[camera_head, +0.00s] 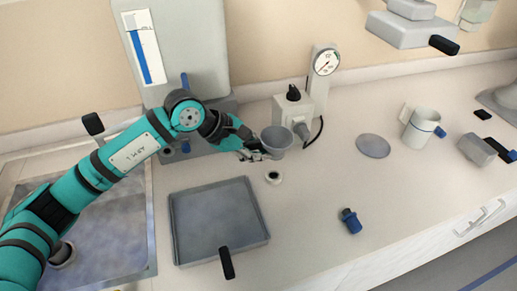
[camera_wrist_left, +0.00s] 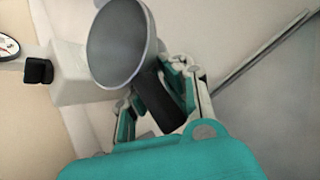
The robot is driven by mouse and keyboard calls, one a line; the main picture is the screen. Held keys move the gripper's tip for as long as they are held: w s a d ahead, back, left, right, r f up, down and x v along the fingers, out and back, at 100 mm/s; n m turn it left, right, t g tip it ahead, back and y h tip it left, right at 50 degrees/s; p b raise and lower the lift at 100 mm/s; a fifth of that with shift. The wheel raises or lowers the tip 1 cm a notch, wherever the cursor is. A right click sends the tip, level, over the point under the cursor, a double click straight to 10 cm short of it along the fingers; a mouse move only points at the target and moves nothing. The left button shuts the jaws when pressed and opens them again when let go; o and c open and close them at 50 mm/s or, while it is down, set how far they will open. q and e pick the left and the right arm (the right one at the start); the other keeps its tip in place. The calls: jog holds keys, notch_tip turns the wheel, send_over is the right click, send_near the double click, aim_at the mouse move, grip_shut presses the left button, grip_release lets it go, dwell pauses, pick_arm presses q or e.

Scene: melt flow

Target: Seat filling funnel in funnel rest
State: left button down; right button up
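The filling funnel (camera_head: 277,139) is a grey cone-shaped cup, held above the counter. In the left wrist view the funnel (camera_wrist_left: 118,42) shows its wide mouth and a dark handle (camera_wrist_left: 160,103). My left gripper (camera_head: 252,150) is shut on this handle, with a finger on each side of it. A small pale ring with a dark centre (camera_head: 273,177) sits on the counter just below the funnel in the head view; it may be the funnel rest, but I cannot tell for sure. The funnel is apart from it. My right gripper is not in view.
A grey tray (camera_head: 178,222) with a black handle lies in front of my left arm. A gauge device (camera_head: 318,85) stands behind the funnel. A blue-capped item (camera_head: 350,220), a grey disc (camera_head: 373,146) and a mug (camera_head: 420,128) are to the right. The counter between them is clear.

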pick_arm(q)
jog(key=shift+f+b, duration=1.1)
jog(key=shift+f, duration=1.55)
jog(key=shift+a+b, duration=0.1)
jog(key=shift+b, duration=0.2)
jog(key=shift+b, duration=0.35)
jog(key=shift+b, duration=0.35)
jog(key=shift+f, duration=0.15)
